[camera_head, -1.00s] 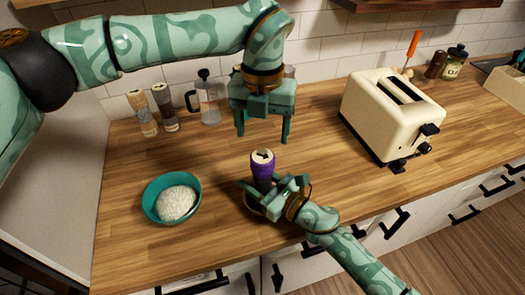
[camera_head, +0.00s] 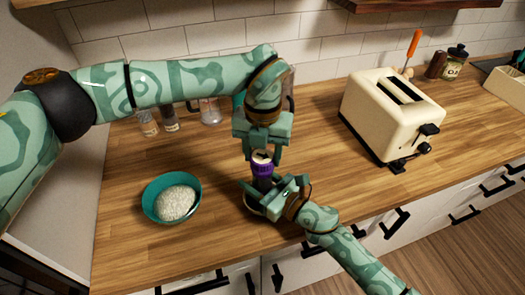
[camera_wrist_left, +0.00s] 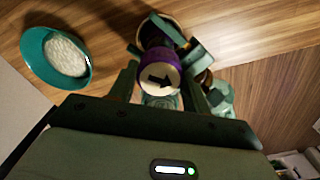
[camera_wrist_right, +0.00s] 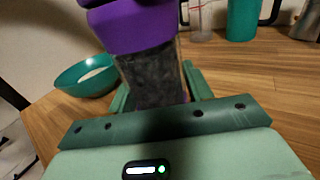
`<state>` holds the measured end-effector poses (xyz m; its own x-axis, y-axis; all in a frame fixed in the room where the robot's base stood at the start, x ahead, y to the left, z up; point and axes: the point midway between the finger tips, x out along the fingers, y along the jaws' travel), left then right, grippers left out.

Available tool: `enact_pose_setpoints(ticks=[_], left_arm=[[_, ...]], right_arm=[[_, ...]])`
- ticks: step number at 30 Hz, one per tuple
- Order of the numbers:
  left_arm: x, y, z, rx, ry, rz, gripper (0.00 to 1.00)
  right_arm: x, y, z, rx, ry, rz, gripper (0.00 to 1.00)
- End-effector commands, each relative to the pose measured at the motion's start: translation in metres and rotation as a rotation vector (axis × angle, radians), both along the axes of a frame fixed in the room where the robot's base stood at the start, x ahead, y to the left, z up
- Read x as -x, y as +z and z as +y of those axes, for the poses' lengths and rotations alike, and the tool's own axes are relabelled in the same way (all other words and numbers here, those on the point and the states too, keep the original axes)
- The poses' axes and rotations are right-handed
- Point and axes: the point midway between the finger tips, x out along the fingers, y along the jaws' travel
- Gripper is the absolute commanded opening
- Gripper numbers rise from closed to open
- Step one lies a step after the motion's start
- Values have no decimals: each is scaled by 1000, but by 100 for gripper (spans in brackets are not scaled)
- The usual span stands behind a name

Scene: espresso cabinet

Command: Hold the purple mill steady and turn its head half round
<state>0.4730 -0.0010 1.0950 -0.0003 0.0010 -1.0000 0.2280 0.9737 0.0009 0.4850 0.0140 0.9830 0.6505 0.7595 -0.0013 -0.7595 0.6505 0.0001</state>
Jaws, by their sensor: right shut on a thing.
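The purple mill (camera_head: 262,168) stands upright near the counter's front, with a dark body (camera_wrist_right: 153,78), a purple upper part and a pale top bearing a black arrow (camera_wrist_left: 158,77). In the left wrist view the arrow points right. My right gripper (camera_head: 272,190) is shut on the dark body, below the purple part; its fingers also show in the right wrist view (camera_wrist_right: 155,85). My left gripper (camera_head: 263,154) is directly above the mill, pointing down. Its open fingers (camera_wrist_left: 162,84) are on either side of the head, apparently without gripping it.
A teal bowl of white grains (camera_head: 148,206) stands left of the mill. A pale round dish (camera_head: 251,207) is at the mill's foot. A cream toaster (camera_head: 385,115) stands at the right. Shakers (camera_head: 170,121) and a glass press (camera_head: 210,112) are behind my left arm.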

Motion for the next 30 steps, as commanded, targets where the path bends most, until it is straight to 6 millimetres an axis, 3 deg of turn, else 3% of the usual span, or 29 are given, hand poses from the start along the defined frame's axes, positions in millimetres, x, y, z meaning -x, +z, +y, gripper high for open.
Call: enact_pose_setpoints(ticks=[11, 30], left_arm=[[0, 1, 0, -1, -87, 0, 25], [-1, 1, 0, -2, -647, -1, 25]], right_arm=[[0, 0, 0, 0, 0, 0, 13], [0, 0, 0, 0, -1, 0, 13]])
